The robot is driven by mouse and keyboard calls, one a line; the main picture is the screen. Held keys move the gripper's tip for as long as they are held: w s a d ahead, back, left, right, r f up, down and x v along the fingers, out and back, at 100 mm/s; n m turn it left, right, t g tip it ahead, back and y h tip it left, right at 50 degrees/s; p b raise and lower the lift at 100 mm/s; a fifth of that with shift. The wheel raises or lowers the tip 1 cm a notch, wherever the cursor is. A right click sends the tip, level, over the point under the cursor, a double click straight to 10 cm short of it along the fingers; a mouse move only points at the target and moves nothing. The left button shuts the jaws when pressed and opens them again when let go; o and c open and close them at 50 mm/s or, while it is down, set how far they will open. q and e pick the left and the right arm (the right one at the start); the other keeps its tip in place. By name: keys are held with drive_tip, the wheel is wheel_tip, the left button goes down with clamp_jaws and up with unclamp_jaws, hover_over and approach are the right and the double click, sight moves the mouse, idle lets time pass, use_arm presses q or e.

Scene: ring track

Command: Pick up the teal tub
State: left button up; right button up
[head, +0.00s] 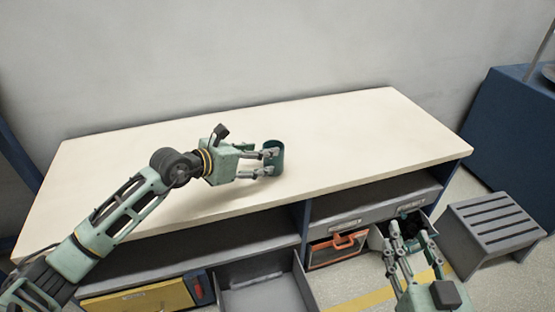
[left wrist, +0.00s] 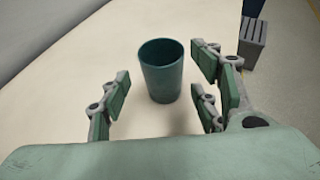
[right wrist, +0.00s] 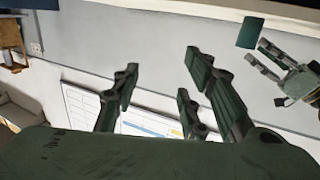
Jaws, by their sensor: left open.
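The teal tub (head: 275,158) stands upright on the cream bench top (head: 350,140). It also shows in the left wrist view (left wrist: 162,75), where its open rim is visible and it looks empty. My left gripper (head: 267,162) is open, with its fingertips at the tub. In the left wrist view the fingers (left wrist: 160,95) lie either side of the tub, with gaps showing; no contact is visible. In the right wrist view the tub (right wrist: 250,32) is near the top right. My right gripper (head: 408,225) hangs in front of the bench, open and empty, also seen from its wrist (right wrist: 160,85).
Below the bench top are shelves and open drawers (head: 265,285), an orange-framed box (head: 337,249) and a yellow case (head: 140,298). A grey slatted step (head: 490,228) stands at right, near a blue cabinet (head: 510,130). The bench top around the tub is clear.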

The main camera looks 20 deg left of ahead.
sight(278, 162)
use_arm(q)
drive_tip(key=b+x, duration=0.1)
drive_tip(key=x, duration=0.4)
drive_tip(key=shift+w+r+b, duration=0.15)
drive_tip(key=shift+r+b, duration=0.1)
drive_tip(key=shift+b, duration=0.1)
drive_tip(key=shift+w+d+f, duration=0.1)
drive_tip(key=shift+w, duration=0.15)
use_arm(e)
wheel_tip(278, 162, up, 9)
drive_tip(key=s+a+t+y, duration=0.1)
drive_tip(key=t+y, duration=0.1)
drive_tip(key=t, duration=0.2)
drive_tip(key=shift+t, duration=0.4)
use_arm(q)
drive_tip(key=shift+c, duration=0.4)
drive_tip(key=c, duration=0.9)
use_arm(e)
drive_tip(key=shift+f, duration=0.1)
